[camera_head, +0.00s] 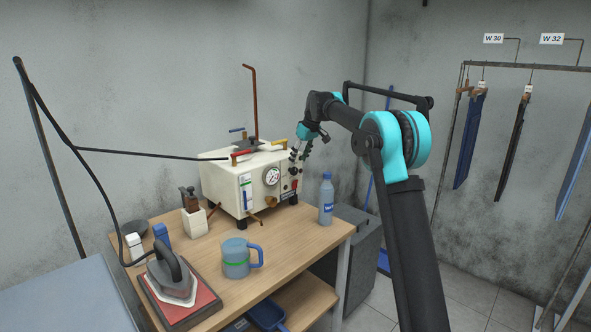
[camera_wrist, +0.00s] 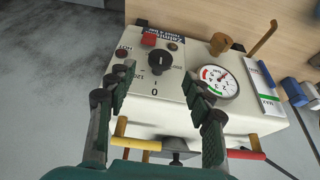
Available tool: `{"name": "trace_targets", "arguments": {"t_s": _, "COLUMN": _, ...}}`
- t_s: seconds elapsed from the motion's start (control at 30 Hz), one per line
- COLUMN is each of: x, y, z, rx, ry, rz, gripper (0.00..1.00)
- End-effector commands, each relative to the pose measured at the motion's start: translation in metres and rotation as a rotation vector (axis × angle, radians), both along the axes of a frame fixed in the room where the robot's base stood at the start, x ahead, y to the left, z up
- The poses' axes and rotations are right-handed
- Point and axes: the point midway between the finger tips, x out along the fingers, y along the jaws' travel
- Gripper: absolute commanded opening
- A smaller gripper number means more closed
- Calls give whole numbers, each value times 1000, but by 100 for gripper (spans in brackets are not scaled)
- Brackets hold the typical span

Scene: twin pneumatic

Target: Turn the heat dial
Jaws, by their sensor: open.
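The white steam unit (camera_head: 240,187) stands on the wooden table with its control panel facing right of the gauge. My gripper (camera_head: 298,151) is above the panel edge in the head view. In the wrist view my gripper (camera_wrist: 162,88) is open, its dark ribbed fingers spread either side of the dial and apart from it, with nothing between them. In the head view the dial is small and partly masked by the fingers.
A red button (camera_wrist: 149,38) and a pressure gauge (camera_wrist: 218,82) flank the dial. Yellow- and red-handled valves top the unit. A blue bottle (camera_head: 326,199), a mug (camera_head: 236,258) and an iron (camera_head: 170,277) stand on the table. Hanging trousers (camera_head: 470,143) are at right.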

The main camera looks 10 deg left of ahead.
Motion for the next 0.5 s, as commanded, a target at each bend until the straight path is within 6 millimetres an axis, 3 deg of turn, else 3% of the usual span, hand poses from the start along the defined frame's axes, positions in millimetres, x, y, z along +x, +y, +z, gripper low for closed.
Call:
{"name": "trace_targets", "arguments": {"t_s": 0.2, "x": 9, "y": 11, "z": -35, "rx": 0, "ry": 0, "rz": 1, "gripper": 52}}
{"name": "trace_targets", "arguments": {"t_s": 0.5, "x": 13, "y": 17, "z": -53, "rx": 0, "ry": 0, "rz": 0, "gripper": 52}}
